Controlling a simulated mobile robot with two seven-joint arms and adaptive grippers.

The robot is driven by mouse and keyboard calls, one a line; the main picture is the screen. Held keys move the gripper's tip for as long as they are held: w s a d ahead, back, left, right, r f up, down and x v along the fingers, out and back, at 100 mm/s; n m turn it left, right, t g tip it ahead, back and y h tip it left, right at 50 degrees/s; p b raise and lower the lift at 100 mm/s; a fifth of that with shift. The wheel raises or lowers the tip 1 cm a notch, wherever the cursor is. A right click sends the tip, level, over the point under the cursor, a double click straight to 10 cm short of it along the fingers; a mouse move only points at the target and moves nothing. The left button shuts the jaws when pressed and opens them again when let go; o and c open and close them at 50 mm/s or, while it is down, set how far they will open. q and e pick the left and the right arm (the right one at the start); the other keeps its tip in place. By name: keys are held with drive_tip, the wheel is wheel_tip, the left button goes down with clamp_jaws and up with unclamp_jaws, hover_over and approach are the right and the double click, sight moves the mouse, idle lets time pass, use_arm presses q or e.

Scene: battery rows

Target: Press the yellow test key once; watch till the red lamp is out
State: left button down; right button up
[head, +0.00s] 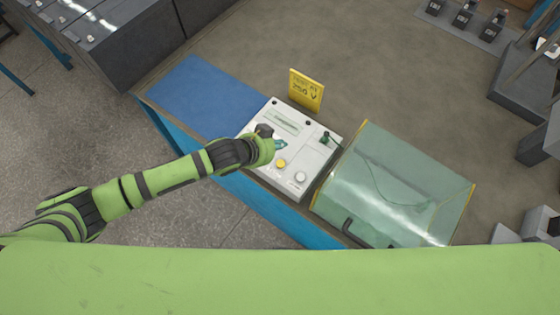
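A white test box (312,158) stands at the table's front edge, with a small display (283,121) on its top face. The yellow test key (281,163) is a round button on its front part. A pale round cap (300,177) sits to its right; I cannot tell whether it is a lamp. No red light shows on the visible part of the box. My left gripper (281,145) is over the box, just behind the yellow key in the picture, and hides part of the panel. Its fingers are too small to read. My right gripper is out of view.
A yellow sign (306,90) marked 250 V stands behind the box. A clear greenish cover (395,190) with yellow edges is close on the right. A blue mat (200,95) lies to the left. The brown tabletop (370,60) behind is mostly clear.

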use_arm(q)
drive_tip(key=shift+f, duration=0.1)
drive_tip(key=b, duration=0.8)
hover_over(279, 165)
wheel_tip(279, 165, down, 7)
drive_tip(key=shift+f, duration=0.2)
drive_tip(key=shift+w+f, duration=0.1)
drive_tip(key=shift+f, duration=0.5)
drive_tip(key=shift+f, duration=0.1)
drive_tip(key=shift+f+b, duration=0.3)
drive_tip(key=shift+b, duration=0.05)
drive_tip(key=shift+f, duration=0.45)
idle(0.7)
drive_tip(key=shift+r, duration=0.1)
drive_tip(key=shift+r+p, duration=0.75)
